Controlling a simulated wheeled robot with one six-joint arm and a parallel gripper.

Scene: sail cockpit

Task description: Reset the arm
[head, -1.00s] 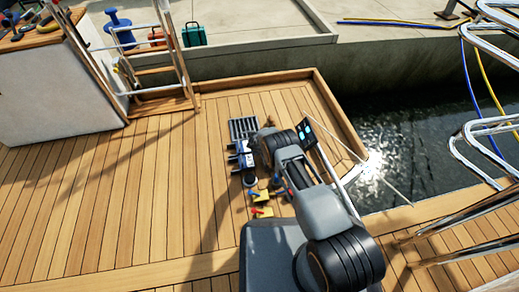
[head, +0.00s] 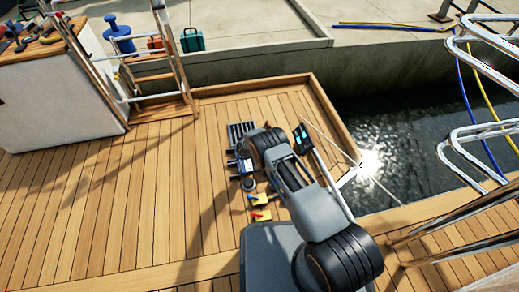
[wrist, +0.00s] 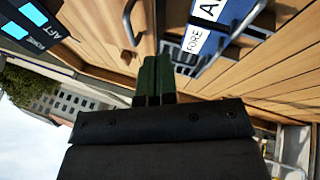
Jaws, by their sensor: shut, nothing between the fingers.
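My arm (head: 295,190) rises from the bottom middle of the head view and is folded over the deck. The arm hides my gripper there. In the wrist view my gripper (wrist: 153,75) shows as two dark green fingers pressed together, with nothing between them. Past the fingers, at upper right, is a blue and white labelled unit (wrist: 210,28), apart from them. It also shows just left of the arm in the head view (head: 243,166). A dark panel with cyan displays (wrist: 35,28) is at upper left in the wrist view, and right of the arm in the head view (head: 302,138).
Yellow blocks with red and blue handles (head: 261,215) lie left of the arm's base. A dark grate (head: 240,131) is beyond the unit. A ladder (head: 170,60) and a white cabinet (head: 60,95) stand at left. Water (head: 420,140) lies at right. The left deck (head: 110,200) is clear.

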